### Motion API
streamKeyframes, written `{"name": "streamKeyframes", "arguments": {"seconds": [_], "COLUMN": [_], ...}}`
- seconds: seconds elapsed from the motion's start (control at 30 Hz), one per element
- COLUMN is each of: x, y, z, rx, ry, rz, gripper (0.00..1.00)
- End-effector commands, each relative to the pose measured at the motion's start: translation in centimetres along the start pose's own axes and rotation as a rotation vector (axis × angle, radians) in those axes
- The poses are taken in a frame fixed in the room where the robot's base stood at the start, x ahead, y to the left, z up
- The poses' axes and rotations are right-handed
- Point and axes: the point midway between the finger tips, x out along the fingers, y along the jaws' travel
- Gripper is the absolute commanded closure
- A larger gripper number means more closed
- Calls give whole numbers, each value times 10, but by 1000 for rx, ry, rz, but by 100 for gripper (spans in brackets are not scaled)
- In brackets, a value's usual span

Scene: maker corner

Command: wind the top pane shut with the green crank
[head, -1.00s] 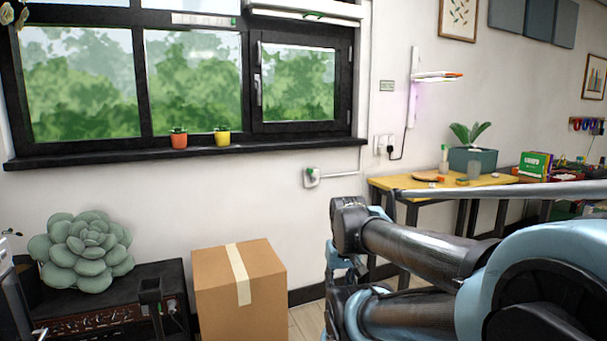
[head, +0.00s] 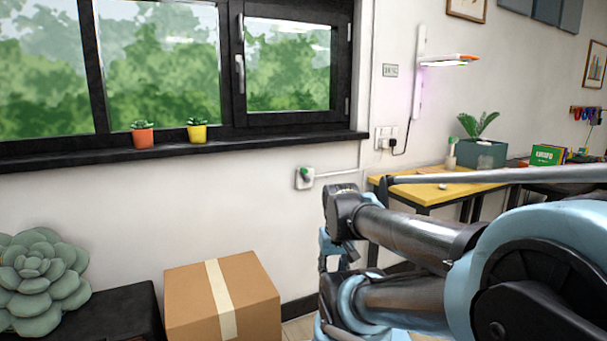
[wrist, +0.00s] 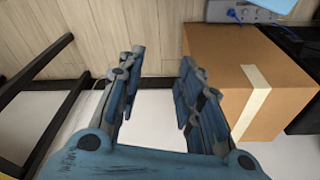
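The green crank (head: 305,174) shows in the head view as a small green part on a white wall box (head: 304,184), below the window sill. A thin conduit runs from the box to the right and up the wall. The top pane is out of view at this moment; only the lower panes (head: 290,65) show. My gripper (wrist: 163,62) is open and empty in the wrist view, its two blue fingers apart, above the floor and beside the cardboard box. It is not touching the crank.
A cardboard box (head: 190,305) stands on the floor below the crank, left of my arm. A yellow-topped table (head: 420,190) stands to the right. Orange (head: 143,138) and yellow (head: 197,133) pots sit on the sill (head: 255,142). The wall around the crank is clear.

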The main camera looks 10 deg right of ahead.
Motion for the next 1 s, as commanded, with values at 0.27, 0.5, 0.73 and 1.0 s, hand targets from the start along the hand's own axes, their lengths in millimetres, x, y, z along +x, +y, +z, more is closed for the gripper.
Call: {"name": "streamKeyframes", "arguments": {"seconds": [0.27,0.5,0.73,1.0], "x": [-4,-8,-16,-32], "y": [-1,-20,-52,-69], "z": [5,-26,-93,-178], "rx": [-1,-54,-141,-212], "ry": [10,73,228,461], "rz": [-3,-104,-276,-421], "gripper": [59,59,59,59]}}
